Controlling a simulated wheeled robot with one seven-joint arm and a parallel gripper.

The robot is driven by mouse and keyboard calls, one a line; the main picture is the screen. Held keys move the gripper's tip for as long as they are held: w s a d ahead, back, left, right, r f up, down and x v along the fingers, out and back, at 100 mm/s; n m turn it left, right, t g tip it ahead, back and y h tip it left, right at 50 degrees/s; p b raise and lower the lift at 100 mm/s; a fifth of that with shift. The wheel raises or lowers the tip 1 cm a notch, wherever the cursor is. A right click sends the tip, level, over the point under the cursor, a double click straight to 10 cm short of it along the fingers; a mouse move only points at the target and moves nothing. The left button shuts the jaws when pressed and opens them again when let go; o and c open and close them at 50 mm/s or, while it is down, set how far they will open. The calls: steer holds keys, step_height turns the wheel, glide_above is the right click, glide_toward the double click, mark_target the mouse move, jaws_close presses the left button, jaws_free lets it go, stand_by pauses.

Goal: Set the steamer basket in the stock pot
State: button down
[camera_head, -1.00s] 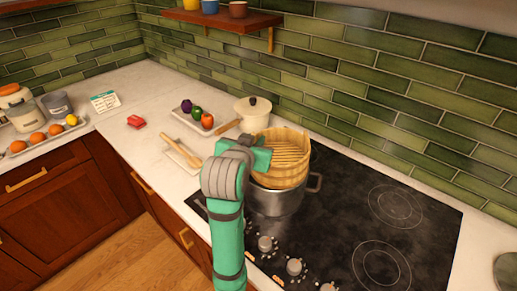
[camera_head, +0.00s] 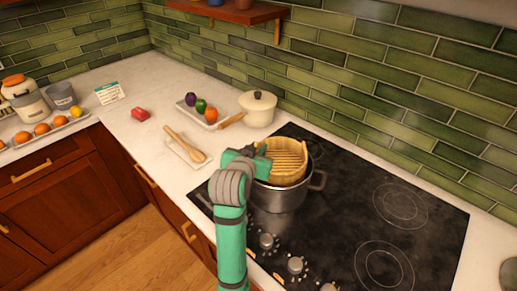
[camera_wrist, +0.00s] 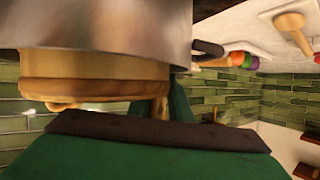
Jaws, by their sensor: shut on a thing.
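The steamer basket (camera_head: 285,157) is a round light-wood basket with a slatted inside. It sits partly down in the stock pot, its lower part hidden by the pot's wall and its upper band above the rim. The stock pot (camera_head: 280,198) is steel with side handles and stands on the cooktop. My gripper (camera_head: 252,162) is shut on the basket's left side near the rim; its fingertips are partly hidden. The wrist view appears upside down: the basket's band (camera_wrist: 95,88) shows below the pot's steel wall (camera_wrist: 95,25).
The black cooktop (camera_head: 350,215) is free to the right of the pot. A cream lidded saucepan (camera_head: 257,112) stands behind left. A vegetable tray (camera_head: 220,123), a board with a wooden utensil (camera_head: 185,148) and a red item (camera_head: 140,113) lie on the counter to the left.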

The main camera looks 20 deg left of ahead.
steer(key=shift+s+f, duration=0.1)
steer(key=shift+f, duration=0.05)
steer(key=shift+f, duration=0.7)
steer(key=c, duration=1.6)
jaws_free()
steer(key=shift+f, duration=0.1)
steer(key=shift+r, duration=0.2)
steer(key=v, duration=0.8)
steer(key=r+v, duration=0.1)
steer(key=v, duration=0.3)
steer(key=shift+r, duration=0.15)
